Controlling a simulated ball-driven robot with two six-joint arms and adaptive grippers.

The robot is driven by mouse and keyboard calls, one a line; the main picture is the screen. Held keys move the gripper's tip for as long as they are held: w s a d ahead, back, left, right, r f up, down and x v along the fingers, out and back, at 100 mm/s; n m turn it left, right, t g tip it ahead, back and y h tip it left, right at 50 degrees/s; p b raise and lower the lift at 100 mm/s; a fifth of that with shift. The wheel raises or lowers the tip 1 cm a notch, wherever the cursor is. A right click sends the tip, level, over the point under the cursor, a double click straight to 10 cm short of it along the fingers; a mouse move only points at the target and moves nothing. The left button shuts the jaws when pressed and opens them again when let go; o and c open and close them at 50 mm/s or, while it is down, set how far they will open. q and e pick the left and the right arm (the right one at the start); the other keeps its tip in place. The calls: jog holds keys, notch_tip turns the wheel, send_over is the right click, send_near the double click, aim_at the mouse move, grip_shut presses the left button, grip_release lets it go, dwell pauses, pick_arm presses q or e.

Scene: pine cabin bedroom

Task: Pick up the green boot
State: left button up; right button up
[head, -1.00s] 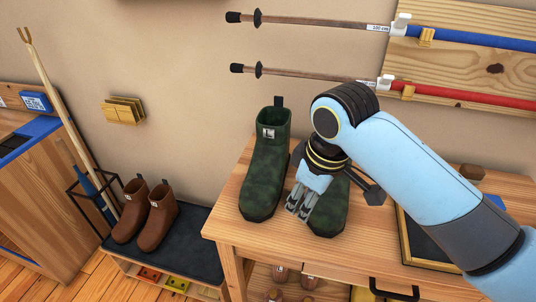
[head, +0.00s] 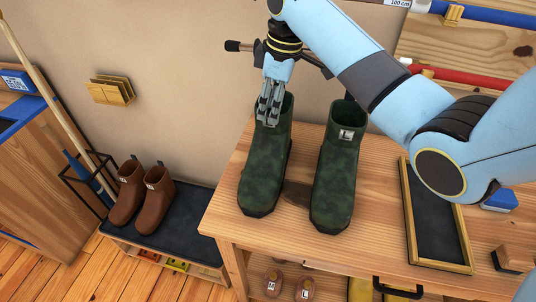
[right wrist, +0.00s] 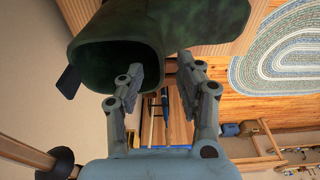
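Two dark green camouflage boots stand upright on the wooden table: a left one (head: 265,180) and a right one (head: 334,185) with a white L label. In the right wrist view, a green boot's open top (right wrist: 118,75) is close ahead. The right gripper's fingers (right wrist: 165,72) are apart, one overlapping the boot's opening and the other beside its shaft. Contact cannot be told. My left gripper is not in view.
Brown boots (head: 142,195) stand on a low dark-topped bench (head: 185,215) at left. A framed black tray (head: 437,225), a blue item (head: 499,201) and a wooden block (head: 514,258) are on the table's right. Poles hang on the wall behind.

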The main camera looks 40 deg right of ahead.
aim_at(269, 129)
jog(key=f, duration=0.3)
jog(key=shift+a+f, duration=0.25)
jog(key=shift+f, duration=0.15)
jog(key=shift+w+f, duration=0.1)
jog(key=shift+f, duration=0.3)
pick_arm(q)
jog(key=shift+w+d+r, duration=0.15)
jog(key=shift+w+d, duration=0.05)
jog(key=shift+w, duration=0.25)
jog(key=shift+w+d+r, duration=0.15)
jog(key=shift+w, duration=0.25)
pick_arm(e)
jog(key=shift+c, duration=0.4)
grip_shut()
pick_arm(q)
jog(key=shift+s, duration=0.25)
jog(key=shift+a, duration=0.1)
pick_arm(e)
jog(key=shift+r, duration=0.1)
